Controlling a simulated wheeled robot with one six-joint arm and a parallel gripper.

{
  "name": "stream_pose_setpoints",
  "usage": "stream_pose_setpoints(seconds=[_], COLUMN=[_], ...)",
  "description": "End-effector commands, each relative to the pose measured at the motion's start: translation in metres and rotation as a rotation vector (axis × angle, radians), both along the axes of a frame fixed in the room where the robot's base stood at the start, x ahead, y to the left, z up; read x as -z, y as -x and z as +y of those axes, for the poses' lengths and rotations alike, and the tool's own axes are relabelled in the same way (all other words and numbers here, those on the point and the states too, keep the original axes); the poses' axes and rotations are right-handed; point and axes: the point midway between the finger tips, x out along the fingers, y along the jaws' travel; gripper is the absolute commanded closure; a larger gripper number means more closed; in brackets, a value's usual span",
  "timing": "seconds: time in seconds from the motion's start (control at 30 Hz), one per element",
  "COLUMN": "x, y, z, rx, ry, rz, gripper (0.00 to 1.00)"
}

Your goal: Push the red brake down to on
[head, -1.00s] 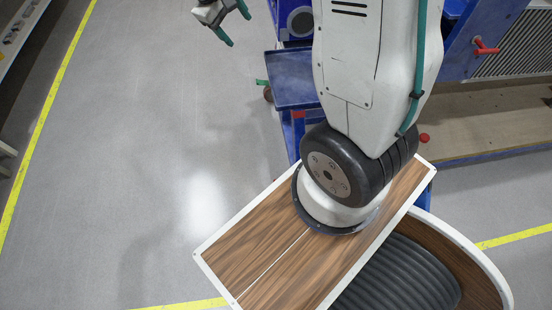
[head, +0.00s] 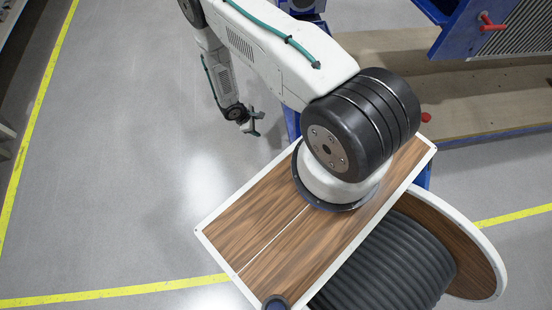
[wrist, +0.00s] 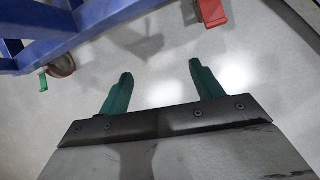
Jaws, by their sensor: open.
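A red block-like piece (wrist: 212,12), which looks like the red brake, is at the top of the wrist view, cut off by the frame edge. It lies beyond and slightly right of my right fingertip, apart from it. Its up or down position cannot be told. My gripper (wrist: 161,72) has two green fingers spread apart with only floor between them. In the head view my gripper (head: 252,122) hangs low over the floor, left of the blue frame. My arm hides much of the frame there.
A blue frame (wrist: 100,25) crosses the top left of the wrist view, with a caster wheel (wrist: 60,65) and green tab (wrist: 43,81) beneath. In the head view, a red handle (head: 490,22) and red knob (head: 426,117) are at right. Floor (head: 130,150) at left is clear.

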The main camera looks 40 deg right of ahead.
Motion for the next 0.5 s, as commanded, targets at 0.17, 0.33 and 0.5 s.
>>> stream_pose_setpoints(seconds=[0.17, 0.33, 0.5], x=[0.083, 0.117, 0.134], y=[0.07, 0.105, 0.115], z=[0.013, 0.021, 0.02], rx=[-0.062, -0.09, -0.094], ry=[-0.074, -0.113, -0.123], rz=[0.087, 0.124, 0.132], gripper=[0.35, 0.35, 0.35])
